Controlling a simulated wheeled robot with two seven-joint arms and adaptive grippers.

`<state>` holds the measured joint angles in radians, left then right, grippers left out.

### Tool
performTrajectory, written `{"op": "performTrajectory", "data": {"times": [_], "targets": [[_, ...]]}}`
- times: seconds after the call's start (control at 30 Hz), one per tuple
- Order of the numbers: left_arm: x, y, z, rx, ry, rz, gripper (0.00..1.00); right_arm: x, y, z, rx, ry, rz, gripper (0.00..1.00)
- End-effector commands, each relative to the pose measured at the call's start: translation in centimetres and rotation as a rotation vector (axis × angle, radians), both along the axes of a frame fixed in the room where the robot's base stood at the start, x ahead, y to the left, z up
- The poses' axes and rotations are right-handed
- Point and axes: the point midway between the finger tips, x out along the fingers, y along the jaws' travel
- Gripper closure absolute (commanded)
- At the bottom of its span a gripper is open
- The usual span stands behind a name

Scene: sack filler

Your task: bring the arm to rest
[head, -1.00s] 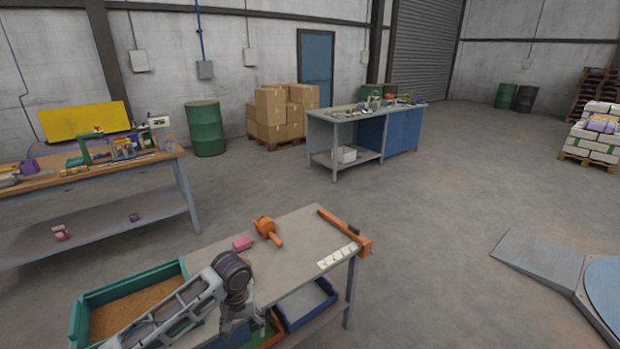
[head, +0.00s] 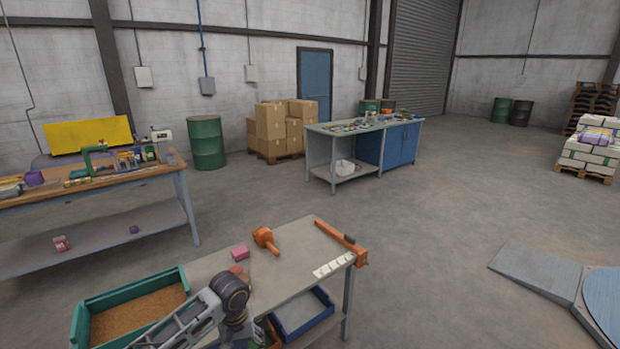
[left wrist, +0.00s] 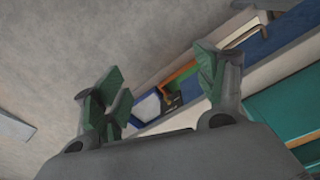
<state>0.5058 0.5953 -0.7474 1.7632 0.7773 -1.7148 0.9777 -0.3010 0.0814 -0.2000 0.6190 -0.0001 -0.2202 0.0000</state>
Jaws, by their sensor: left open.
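My left arm (head: 185,322) comes in from the bottom of the head view, low over the left part of the near table (head: 285,280). Its gripper is out of sight there. In the left wrist view my left gripper (left wrist: 160,85) has its two green-padded fingers spread wide, with nothing between them. Behind the fingers I see the grey floor, a blue bin (left wrist: 147,106) and part of a teal tray (left wrist: 285,118). My right gripper is in neither view.
The near table carries a teal tray of brown grain (head: 138,308), a pink block (head: 240,253), an orange tool (head: 265,238), an orange bar (head: 340,240) and white tags (head: 334,264). Open floor (head: 430,250) lies to the right.

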Motion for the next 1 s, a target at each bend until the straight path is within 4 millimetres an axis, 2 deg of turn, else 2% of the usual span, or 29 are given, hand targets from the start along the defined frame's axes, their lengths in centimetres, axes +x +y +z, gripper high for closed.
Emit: {"op": "performTrajectory", "data": {"times": [0.23,0.37,0.53,0.67,0.8,1.0], "targets": [[0.8,0.1,-2.1,-0.023,-0.015,0.004,0.28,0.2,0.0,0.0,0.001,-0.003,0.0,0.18],[1.3,0.2,-3.9,-0.039,-0.029,0.006,0.28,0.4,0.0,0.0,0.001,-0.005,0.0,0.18],[2.0,0.7,-7.3,-0.061,-0.052,0.01,0.28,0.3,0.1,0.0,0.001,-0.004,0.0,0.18],[2.3,1.5,-11.3,-0.077,-0.078,0.011,0.28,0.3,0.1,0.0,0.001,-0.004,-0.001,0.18],[1.9,2.8,-16.7,-0.084,-0.111,0.006,0.28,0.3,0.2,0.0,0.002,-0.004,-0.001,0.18],[-0.6,4.9,-24.6,-0.069,-0.147,-0.021,0.28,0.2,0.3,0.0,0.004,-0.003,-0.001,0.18]]}}
